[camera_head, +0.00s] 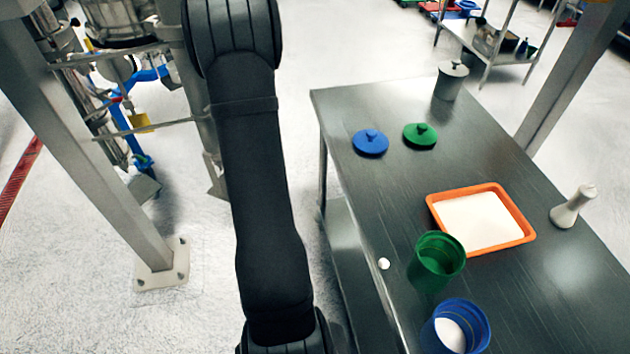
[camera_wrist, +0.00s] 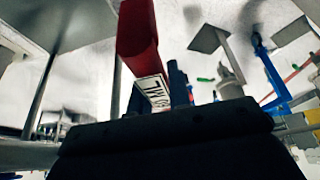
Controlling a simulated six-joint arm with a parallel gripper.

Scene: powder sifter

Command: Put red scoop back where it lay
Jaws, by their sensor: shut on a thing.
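The red scoop (camera_wrist: 137,32) shows in the wrist view, running up from the jaws to the top edge. A white label with black letters (camera_wrist: 154,92) is on its handle. My gripper (camera_wrist: 165,95) is shut on the scoop's handle, and its dark body fills the bottom of that view. In the head view my black arm crosses the picture from top to bottom, and neither the gripper nor the scoop shows there. The scoop's far end is cut off, so I cannot tell what it holds.
A steel table (camera_head: 345,110) stands at right. On it are a blue lid (camera_head: 370,143), a green lid (camera_head: 420,136), an orange tray of white powder (camera_head: 437,208), a green container (camera_head: 430,270), a blue container (camera_head: 470,335), a grey lidded pot (camera_head: 451,85) and a pale flask (camera_head: 572,206).

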